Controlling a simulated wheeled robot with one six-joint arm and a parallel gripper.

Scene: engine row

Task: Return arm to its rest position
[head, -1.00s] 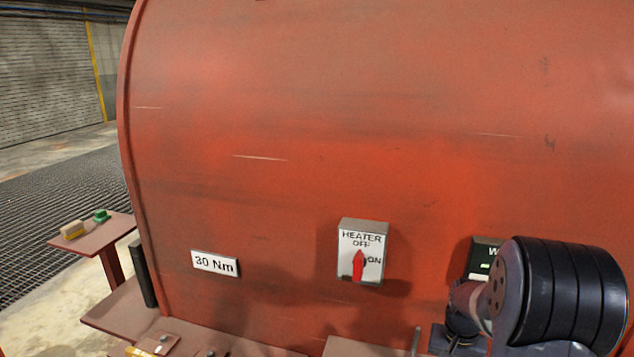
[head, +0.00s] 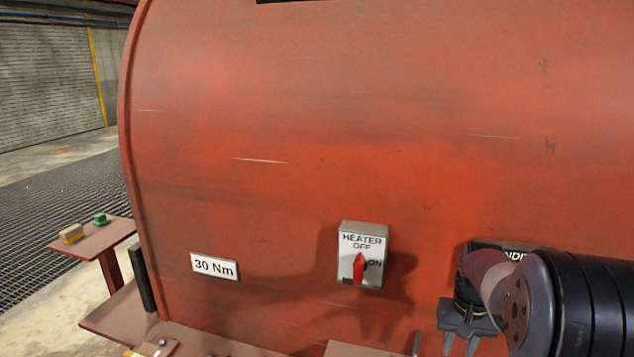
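My arm enters at the lower right of the head view, its dark ribbed joint large in front of the red engine casing. My gripper (head: 461,346) hangs below it, fingers pointing down, near the bottom edge. A gap shows between the fingers, and I see nothing held there. The gripper is apart from the heater switch box (head: 350,240), which is to its upper left. The box's red pointer (head: 359,270) stands close to upright.
The red casing (head: 300,130) fills most of the view. A "30 Nm" label (head: 214,266) is on it. A dark sign (head: 481,247) is partly hidden behind my arm. A side shelf (head: 100,243) at left holds a yellowish block (head: 72,233) and a green piece (head: 100,219).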

